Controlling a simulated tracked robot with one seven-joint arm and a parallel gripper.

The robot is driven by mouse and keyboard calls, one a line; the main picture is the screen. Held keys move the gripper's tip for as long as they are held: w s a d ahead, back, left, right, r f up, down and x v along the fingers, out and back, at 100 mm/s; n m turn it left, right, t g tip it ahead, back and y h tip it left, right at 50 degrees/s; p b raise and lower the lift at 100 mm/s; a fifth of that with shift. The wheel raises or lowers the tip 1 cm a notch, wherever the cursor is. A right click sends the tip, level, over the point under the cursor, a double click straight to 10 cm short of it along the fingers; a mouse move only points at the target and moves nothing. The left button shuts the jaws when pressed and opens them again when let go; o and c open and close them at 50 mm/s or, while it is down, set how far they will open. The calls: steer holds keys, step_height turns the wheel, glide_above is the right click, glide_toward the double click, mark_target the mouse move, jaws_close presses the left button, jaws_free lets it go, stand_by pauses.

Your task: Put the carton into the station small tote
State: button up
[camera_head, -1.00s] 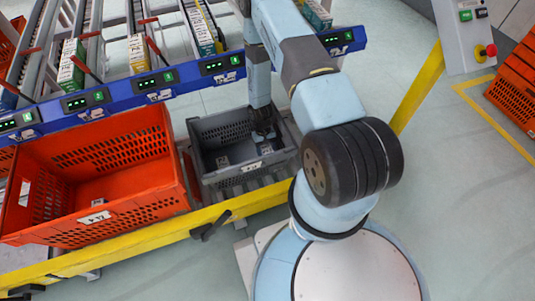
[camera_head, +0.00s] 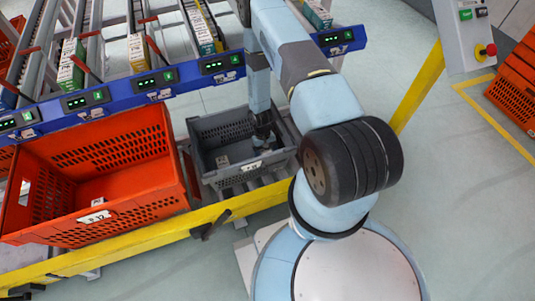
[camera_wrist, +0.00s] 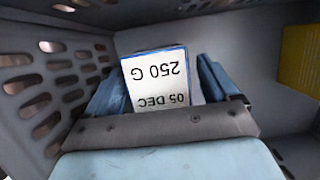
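The carton (camera_wrist: 156,80) is a small box with a white face and a thin blue edge. In the wrist view its printing, "250 G" and "05 DEC", reads upside down. It stands between the two blue fingers of my gripper (camera_wrist: 163,88). I cannot tell whether both fingers press on it, as a pale strip shows beside the right finger. In the head view my gripper (camera_head: 264,140) is inside the station small tote (camera_head: 250,168), a grey crate with slotted walls. The carton there is mostly hidden by my gripper.
A yellow ribbed thing (camera_wrist: 300,58) shows at the right in the wrist view. Blue-fronted racks (camera_head: 150,85) stand behind.

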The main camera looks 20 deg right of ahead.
steer(key=w+r+t, duration=0.1)
steer(key=w+r, duration=0.2)
steer(key=r, duration=0.8)
steer(key=w+r, duration=0.3)
steer(key=r, duration=0.8)
steer(key=w+r+t, duration=0.1)
steer(key=w+r, duration=0.3)
steer(key=r, duration=0.7)
steer(key=s+r+t, duration=0.2)
steer(key=s+r, duration=0.1)
steer(key=r, duration=1.7)
steer(key=s+r+t, duration=0.2)
steer(key=s+r, duration=0.8)
steer(key=r, duration=0.5)
steer(key=s+r+t, duration=0.1)
steer(key=s+r, duration=0.3)
steer(key=s, duration=0.4)
steer(key=s+r+t, duration=0.2)
steer(key=s+r, duration=0.3)
steer(key=s, duration=0.3)
steer(key=shift+s+a, duration=0.25)
steer(key=shift+a, duration=0.15)
